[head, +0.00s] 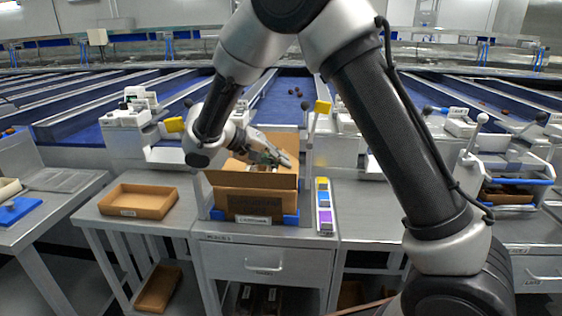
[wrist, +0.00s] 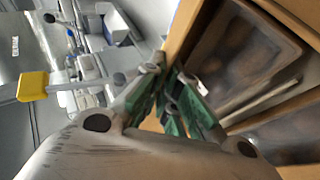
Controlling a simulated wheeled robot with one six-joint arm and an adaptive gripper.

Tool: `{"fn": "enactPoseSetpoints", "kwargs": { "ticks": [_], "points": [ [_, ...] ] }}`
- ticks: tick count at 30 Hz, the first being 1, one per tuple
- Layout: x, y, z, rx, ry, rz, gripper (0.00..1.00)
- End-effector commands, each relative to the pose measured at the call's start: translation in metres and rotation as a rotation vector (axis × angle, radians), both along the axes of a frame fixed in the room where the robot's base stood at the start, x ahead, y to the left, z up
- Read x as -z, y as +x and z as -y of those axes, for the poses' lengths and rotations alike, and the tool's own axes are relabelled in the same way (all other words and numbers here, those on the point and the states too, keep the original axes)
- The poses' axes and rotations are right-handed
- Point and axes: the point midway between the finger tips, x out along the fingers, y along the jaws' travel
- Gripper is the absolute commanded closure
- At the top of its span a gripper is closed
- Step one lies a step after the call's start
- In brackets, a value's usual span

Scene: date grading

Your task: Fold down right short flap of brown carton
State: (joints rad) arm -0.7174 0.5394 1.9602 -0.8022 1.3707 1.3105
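The brown carton (head: 257,199) stands in a blue holder (head: 233,217) on the grey workbench, and its back panel or flap stands up. My gripper (head: 283,158) is over the carton's top opening, toward its right side. In the wrist view my gripper (wrist: 167,70) has its green-padded fingers angled toward each other, tips close together beside a brown carton edge (wrist: 185,28). Brown cardboard shows between the fingers. I cannot tell whether they pinch it or only touch it. The right short flap is largely hidden by my gripper. Dark brown contents (wrist: 243,65) show inside the carton.
A strip of coloured blocks (head: 324,207) lies just right of the carton. An empty shallow brown tray (head: 138,201) lies on the left bench. White machines with yellow parts (head: 322,106) stand behind, before blue sorting lanes. Bench right of the strip is clear.

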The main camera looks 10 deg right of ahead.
Motion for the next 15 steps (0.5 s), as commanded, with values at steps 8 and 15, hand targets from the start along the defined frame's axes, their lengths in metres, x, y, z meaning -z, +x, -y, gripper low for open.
{"fn": "enactPoseSetpoints", "kwargs": {
  "ticks": [8,15],
  "points": [
    [0.0004,-0.0004,0.0004,0.001,0.000,-0.001,0.76],
    [0.0001,-0.0003,0.0002,0.001,0.001,-0.001,0.76]
  ]
}}
